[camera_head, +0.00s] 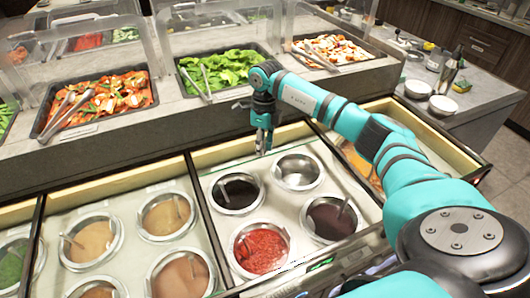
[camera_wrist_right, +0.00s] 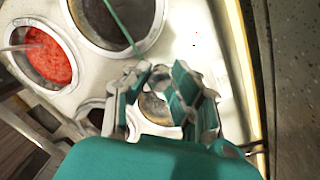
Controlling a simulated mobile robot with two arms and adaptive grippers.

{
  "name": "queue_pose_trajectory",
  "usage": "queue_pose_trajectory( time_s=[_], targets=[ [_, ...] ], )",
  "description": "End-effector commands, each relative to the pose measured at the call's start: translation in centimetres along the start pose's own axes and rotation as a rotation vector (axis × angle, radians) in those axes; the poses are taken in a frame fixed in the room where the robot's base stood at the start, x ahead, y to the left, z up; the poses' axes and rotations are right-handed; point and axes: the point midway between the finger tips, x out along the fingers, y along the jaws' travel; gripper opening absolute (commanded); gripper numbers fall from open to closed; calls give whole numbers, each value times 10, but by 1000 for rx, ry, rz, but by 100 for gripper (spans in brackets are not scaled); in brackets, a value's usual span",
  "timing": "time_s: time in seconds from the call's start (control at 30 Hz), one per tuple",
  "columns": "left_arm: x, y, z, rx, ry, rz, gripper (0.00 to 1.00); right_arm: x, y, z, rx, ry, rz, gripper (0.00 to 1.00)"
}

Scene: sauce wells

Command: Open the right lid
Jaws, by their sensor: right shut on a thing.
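My right gripper (camera_head: 264,148) reaches down at the back edge of the middle sauce bay. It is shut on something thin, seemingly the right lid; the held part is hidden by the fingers. The lid is hard to make out as a separate panel. In the right wrist view the gripper (camera_wrist_right: 163,100) has its two fingers above the bay, with a metal well (camera_wrist_right: 153,108) showing between them. The bay holds a dark sauce well (camera_head: 237,192), an empty-looking metal well (camera_head: 298,172), a red sauce well (camera_head: 260,248) and a brown sauce well (camera_head: 331,217). My left gripper is not in view.
Trays of carrots (camera_head: 105,98), green leaves (camera_head: 222,68) and white-and-red salad (camera_head: 333,48) stand behind clear guards at the back. The left bay has lighter sauces (camera_head: 166,214). White bowls (camera_head: 442,105) sit on the counter at right. My right arm covers part of the right bay.

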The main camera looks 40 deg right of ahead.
Motion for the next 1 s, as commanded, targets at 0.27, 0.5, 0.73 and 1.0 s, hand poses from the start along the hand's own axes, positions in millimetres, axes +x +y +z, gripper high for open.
queue_pose_trajectory(
  time_s=[0.27, 0.5, 0.73, 1.0],
  targets=[
    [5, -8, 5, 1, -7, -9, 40, 0, -6, 7, -1, 1, 1, 0],
    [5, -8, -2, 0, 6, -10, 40, 0, -6, 7, -1, 2, 2, 0],
    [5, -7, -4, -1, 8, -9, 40, 0, -6, 6, -1, 2, 2, 38],
    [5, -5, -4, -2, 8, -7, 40, 0, -6, 6, -1, 2, 1, 46]
  ],
)
